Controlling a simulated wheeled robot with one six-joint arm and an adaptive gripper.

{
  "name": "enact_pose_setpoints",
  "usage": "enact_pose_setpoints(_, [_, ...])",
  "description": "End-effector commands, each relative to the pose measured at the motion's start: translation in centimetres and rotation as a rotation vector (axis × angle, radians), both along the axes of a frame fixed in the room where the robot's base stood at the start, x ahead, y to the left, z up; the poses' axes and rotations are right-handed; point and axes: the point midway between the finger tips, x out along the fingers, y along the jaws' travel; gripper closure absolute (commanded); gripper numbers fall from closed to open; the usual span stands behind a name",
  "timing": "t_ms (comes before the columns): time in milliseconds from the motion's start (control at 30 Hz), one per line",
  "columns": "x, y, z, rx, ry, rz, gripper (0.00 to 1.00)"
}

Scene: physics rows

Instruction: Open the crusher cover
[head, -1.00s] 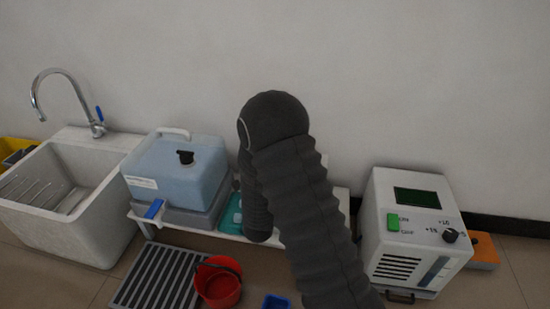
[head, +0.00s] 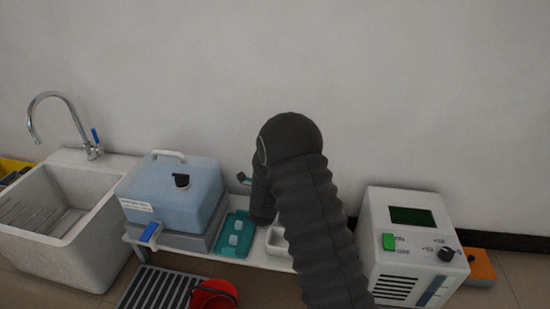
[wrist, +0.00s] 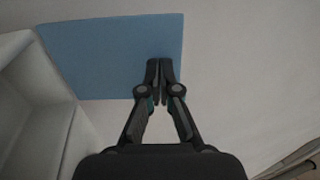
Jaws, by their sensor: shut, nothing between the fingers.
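The crusher appears to be the blue box (head: 178,192) on a grey base, with a pale handle on top at the back, a black knob (head: 182,181) and a blue latch (head: 150,232) at the front. Its blue cover looks closed. My gripper (wrist: 159,64) is shut and empty. In the wrist view its fingertips overlap the right part of a flat blue panel (wrist: 105,50), probably the crusher's side; I cannot tell whether they touch. In the head view my arm hides most of the gripper, just right of the crusher.
A white sink (head: 92,250) with a tap stands left. A teal tray (head: 232,240) lies on the white bench, right of the crusher. A white machine (head: 413,230) with a green switch stands right. A red bucket (head: 212,295) and a grey grate (head: 155,290) are on the floor.

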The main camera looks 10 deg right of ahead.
Motion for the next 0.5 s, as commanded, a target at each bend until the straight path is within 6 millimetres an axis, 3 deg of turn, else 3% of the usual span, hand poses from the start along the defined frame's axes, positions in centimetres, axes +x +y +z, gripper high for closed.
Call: enact_pose_setpoints(500, [1.6, -0.7, 0.2, 0.037, 0.097, -0.002, 1.00])
